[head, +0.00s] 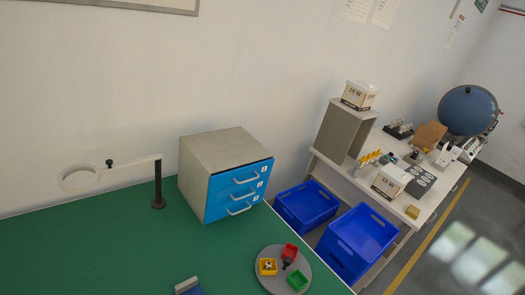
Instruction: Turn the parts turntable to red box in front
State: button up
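The parts turntable (275,283) is a round grey disc near the front right edge of the green table, at the bottom of the head view. It bears three small open boxes. The red box (291,250) is on the far side of the disc. The yellow box (268,267) is at the left and holds small parts. The green box (298,281) is at the near right. A dark upright piece (287,263) stands near the middle, between the boxes. My gripper is not in view.
A cabinet with blue drawers (238,187) stands behind the turntable. A black post with a ring arm (158,185) is left of it. A grey and blue object (187,287) is cut off at the bottom. Blue crates (358,240) sit right of the green table (90,245), below a cluttered white bench.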

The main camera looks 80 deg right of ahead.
aim_at(290, 273)
jog(key=z, duration=2.15)
jog(key=k, duration=1.45)
jog(key=u, duration=0.4)
jog(key=i, duration=1.15)
jog(key=z, duration=0.5)
jog(key=i, duration=0.7)
jog(key=z, duration=0.7)
